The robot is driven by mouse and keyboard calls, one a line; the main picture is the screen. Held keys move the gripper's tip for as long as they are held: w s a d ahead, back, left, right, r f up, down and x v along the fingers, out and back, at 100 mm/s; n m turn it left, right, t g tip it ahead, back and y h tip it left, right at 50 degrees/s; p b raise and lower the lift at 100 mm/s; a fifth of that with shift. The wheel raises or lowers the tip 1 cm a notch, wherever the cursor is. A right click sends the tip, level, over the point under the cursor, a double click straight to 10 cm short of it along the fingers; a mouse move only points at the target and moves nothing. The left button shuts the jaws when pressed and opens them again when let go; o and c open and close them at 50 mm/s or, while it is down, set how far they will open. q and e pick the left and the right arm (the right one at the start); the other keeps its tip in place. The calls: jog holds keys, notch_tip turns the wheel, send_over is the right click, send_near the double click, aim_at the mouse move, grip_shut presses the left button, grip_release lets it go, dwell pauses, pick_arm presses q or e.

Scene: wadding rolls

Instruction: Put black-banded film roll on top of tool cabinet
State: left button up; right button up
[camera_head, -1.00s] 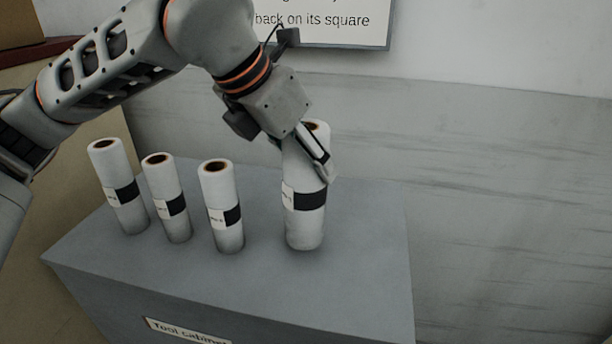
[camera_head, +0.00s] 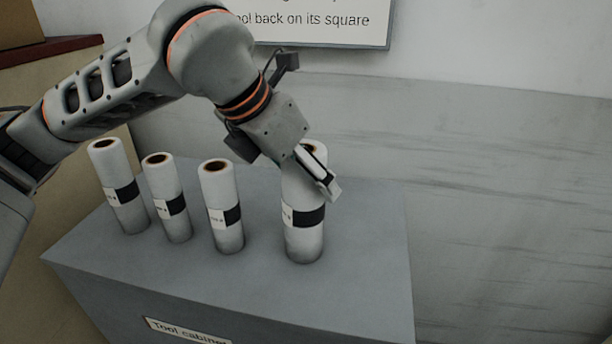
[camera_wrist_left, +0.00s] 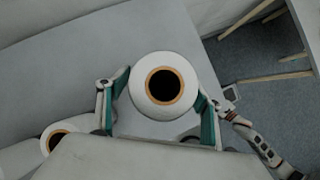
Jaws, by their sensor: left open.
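Several white film rolls with black bands stand upright on the grey tool cabinet (camera_head: 365,290). The rightmost roll (camera_head: 304,240) stands apart from the row, and its base appears to rest on the cabinet top. My left gripper (camera_head: 316,176) is at the upper part of this roll, with one finger across its front right side. In the left wrist view the roll's round end with a brown core (camera_wrist_left: 146,106) lies between the two green-padded fingers. The fingers are open around it; any contact is hard to tell.
The row of other rolls stands to the left, the nearest being this roll (camera_head: 222,225). The cabinet top is clear to the right and in front. A wall sign (camera_head: 325,22) and grey wall panel (camera_head: 490,170) are behind.

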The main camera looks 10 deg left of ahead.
pick_arm(q)
jog(key=v, duration=1.1)
jog(key=shift+r+b, duration=0.25)
jog(key=shift+b, duration=0.1)
jog(key=shift+s+a, duration=0.1)
jog(key=shift+s, duration=0.05)
jog(key=shift+s+f, duration=0.1)
